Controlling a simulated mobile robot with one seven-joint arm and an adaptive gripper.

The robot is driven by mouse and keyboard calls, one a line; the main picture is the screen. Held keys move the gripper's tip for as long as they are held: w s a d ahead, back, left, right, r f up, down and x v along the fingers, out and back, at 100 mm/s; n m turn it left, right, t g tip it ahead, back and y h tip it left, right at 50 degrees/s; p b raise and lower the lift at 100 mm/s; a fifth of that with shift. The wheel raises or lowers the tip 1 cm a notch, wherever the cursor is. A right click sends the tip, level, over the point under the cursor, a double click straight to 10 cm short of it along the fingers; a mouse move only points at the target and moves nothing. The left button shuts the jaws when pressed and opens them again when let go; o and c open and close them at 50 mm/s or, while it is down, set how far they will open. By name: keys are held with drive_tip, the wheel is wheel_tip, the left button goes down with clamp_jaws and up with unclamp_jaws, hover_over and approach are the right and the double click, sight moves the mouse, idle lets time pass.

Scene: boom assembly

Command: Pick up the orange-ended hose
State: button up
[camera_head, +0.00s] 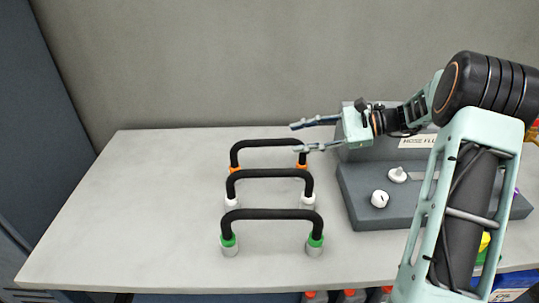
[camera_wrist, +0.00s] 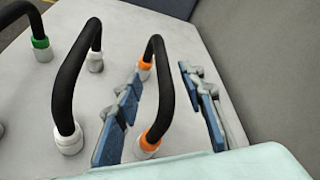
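The orange-ended hose (camera_head: 268,143) is a black arched tube standing upright on the table, the farthest of three in the head view. In the wrist view the same hose (camera_wrist: 166,85) rises between my fingers, with its orange collars at its two lower ends. My gripper (camera_head: 300,137) is open, with its fingers pointing left near the right end of this hose. In the wrist view my gripper (camera_wrist: 165,100) shows its two blue-padded fingers spread apart, one on each side of the hose. I cannot tell whether either finger touches it.
A white-ended hose (camera_head: 269,173) and a green-ended hose (camera_head: 271,214) stand in front of the orange-ended one. A grey panel with knobs (camera_head: 380,198) stands at the right, below my arm. The left part of the table (camera_head: 130,210) is clear. A wall stands behind.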

sight(275, 141)
drive_tip(key=x, duration=0.4)
drive_tip(key=shift+a, duration=0.15)
drive_tip(key=x, duration=0.6)
drive_tip(key=shift+w+f, duration=0.1)
drive_tip(key=shift+w, duration=0.05)
clamp_jaws()
